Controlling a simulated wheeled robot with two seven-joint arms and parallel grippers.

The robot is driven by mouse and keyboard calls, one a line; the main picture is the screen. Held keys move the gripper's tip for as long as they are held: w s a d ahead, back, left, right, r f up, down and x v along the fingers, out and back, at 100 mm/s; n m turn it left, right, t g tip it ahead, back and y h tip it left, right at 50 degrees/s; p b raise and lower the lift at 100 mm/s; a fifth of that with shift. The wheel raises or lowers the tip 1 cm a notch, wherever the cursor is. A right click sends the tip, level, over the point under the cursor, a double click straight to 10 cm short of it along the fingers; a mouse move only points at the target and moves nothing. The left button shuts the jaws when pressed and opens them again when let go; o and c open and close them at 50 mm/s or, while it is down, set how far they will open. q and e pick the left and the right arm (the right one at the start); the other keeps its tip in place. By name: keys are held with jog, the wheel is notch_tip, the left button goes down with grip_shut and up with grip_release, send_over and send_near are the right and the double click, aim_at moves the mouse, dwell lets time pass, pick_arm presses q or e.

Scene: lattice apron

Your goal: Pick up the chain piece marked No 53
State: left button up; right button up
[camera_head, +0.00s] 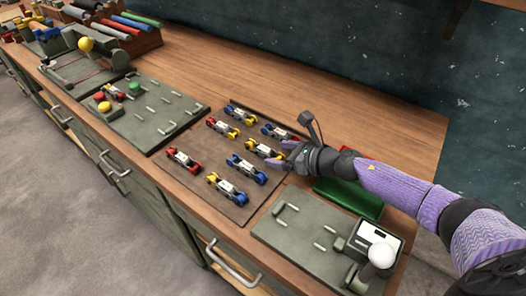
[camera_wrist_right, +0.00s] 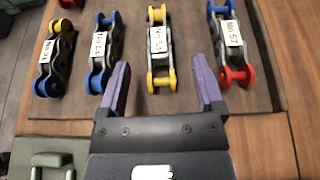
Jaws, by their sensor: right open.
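The chain piece whose label looks like No 53 (camera_wrist_right: 158,40) has yellow ends, grey links and a white label. In the wrist view it lies between the lines of my right gripper's fingers, just beyond the fingertips. In the head view it is the yellow-ended piece (camera_head: 264,149) on the brown mat, close to my right gripper (camera_head: 287,160). My right gripper (camera_wrist_right: 163,72) is open and empty, with its two purple fingers apart. My left gripper is not in view.
On the mat (camera_head: 193,203), a blue-ended piece (camera_wrist_right: 104,50) lies left of the yellow one and a blue-and-red piece (camera_wrist_right: 231,45) right of it; several others lie around. A green tray (camera_head: 350,198) and a grey panel with a white-knobbed lever (camera_head: 381,255) stand nearby.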

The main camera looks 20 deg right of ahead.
aim_at(273, 152)
jog(key=x, duration=0.3)
jog(key=shift+w+a+f+b, duration=0.15)
jog(key=shift+w+f+b, duration=0.05)
jog(key=shift+w+b, duration=0.1)
jog(key=shift+s, duration=0.1)
grip_shut()
